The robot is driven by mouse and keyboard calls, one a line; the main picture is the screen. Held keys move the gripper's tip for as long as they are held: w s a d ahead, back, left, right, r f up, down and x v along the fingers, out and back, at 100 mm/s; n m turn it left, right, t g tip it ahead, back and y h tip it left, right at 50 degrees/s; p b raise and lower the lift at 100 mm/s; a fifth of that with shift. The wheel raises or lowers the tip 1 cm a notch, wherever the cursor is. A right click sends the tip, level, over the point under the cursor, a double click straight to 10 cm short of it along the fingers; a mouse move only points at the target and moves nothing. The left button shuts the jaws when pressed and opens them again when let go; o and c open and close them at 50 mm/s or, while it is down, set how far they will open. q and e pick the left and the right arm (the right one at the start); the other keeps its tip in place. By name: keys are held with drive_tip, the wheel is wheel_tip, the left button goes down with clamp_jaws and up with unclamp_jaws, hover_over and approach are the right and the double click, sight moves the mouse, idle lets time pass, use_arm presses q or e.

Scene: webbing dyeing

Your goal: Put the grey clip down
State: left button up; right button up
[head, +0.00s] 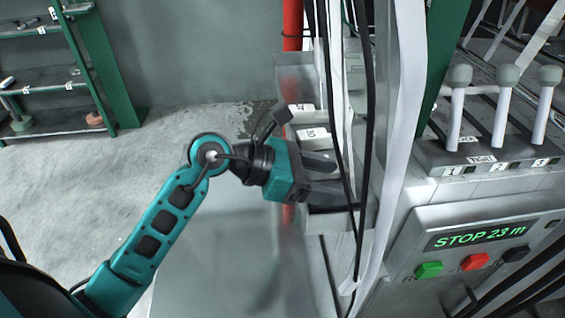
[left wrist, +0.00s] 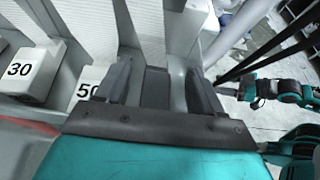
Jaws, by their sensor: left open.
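My left gripper (head: 322,176) is open, its two dark fingers reaching right into the row of grey bins on the machine's side. In the left wrist view, its fingers (left wrist: 160,88) stand apart on either side of a dark grey piece (left wrist: 155,88). This piece looks like the grey clip, lying low between the fingers; I cannot tell whether a finger touches it. In the head view I cannot make out the clip behind the fingers and hanging cables. A teal arm of mine (left wrist: 290,92) shows small at the right of the left wrist view; its jaws cannot be read.
White number blocks marked 30 (left wrist: 30,70) and 50 (left wrist: 88,90) stand beside the bins. Black cables and a white webbing strip (head: 398,130) hang just right of my left gripper. A control panel (head: 480,240) reads "STOP 23 m", below several levers.

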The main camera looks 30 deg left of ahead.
use_arm(q)
drive_tip(key=b+v, duration=0.2)
drive_tip(key=v, duration=1)
wheel_tip(320, 180, down, 16)
drive_tip(key=w+a+m+t+y, duration=0.2)
drive_tip(key=m+t+y, duration=0.7)
drive_tip(key=m, duration=2.6)
drive_tip(key=s+d+f+n+g, duration=0.3)
drive_tip(key=f, duration=0.4)
drive_tip(key=s+d+f+n+g, duration=0.2)
drive_tip(key=s+d+f+n, duration=0.1)
drive_tip(key=f, duration=0.4)
drive_tip(key=shift+s+f+n+g, duration=0.25)
drive_tip(key=shift+s+n+g, duration=0.15)
drive_tip(key=shift+s+n, duration=0.3)
drive_tip(key=shift+w+a, duration=0.1)
drive_tip(key=shift+w, duration=0.05)
